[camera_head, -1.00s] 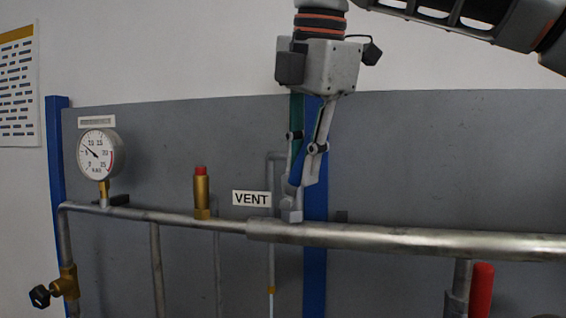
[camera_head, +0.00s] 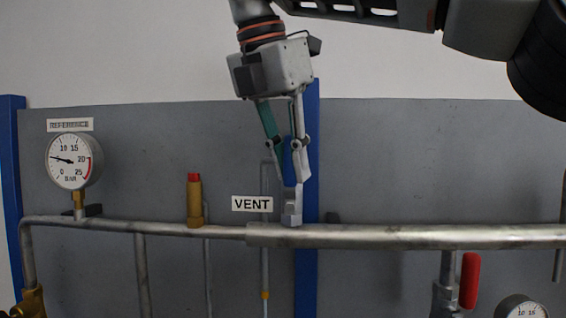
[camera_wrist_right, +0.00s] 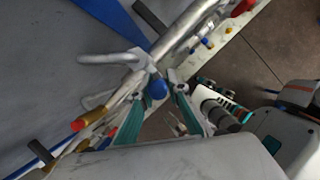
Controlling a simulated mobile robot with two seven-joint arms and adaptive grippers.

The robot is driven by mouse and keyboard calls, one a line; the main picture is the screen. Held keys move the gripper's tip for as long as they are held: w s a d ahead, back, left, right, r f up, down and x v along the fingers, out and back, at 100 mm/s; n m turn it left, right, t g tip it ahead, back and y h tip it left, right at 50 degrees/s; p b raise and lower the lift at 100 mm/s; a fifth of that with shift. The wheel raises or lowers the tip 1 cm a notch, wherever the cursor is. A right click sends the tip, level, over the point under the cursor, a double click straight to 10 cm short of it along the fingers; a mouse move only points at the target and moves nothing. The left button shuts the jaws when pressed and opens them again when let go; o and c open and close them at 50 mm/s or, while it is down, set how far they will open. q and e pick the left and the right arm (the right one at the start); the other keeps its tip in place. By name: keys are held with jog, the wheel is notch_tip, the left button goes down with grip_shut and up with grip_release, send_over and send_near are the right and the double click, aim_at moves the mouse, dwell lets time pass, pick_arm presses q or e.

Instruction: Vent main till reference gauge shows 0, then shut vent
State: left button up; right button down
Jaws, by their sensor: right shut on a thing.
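The reference gauge (camera_head: 73,161) stands at the left of the head view under its REFERENCE label, with its needle near 5 bar. The VENT sign (camera_head: 252,203) hangs beside the vent valve (camera_head: 291,213), which sits on top of the main pipe. My right gripper (camera_head: 291,181) reaches down from above and is shut on the blue vent handle (camera_head: 289,165). In the right wrist view the blue end of the handle (camera_wrist_right: 159,89) shows between the two fingertips. The fingers partly hide the handle in the head view. My left gripper is not in view.
The main pipe (camera_head: 400,236) runs across the panel. A brass relief fitting with a red cap (camera_head: 194,200) stands left of the VENT sign. A red handle (camera_head: 469,280) and another gauge (camera_head: 522,307) are at the lower right. A blue post (camera_head: 311,200) stands right behind the valve.

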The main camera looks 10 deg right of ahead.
jog(key=shift+a, duration=0.2)
jog(key=shift+f, duration=0.1)
dwell(0.4)
jog(key=c, duration=1.9)
grip_release()
jog(key=shift+h, duration=0.3)
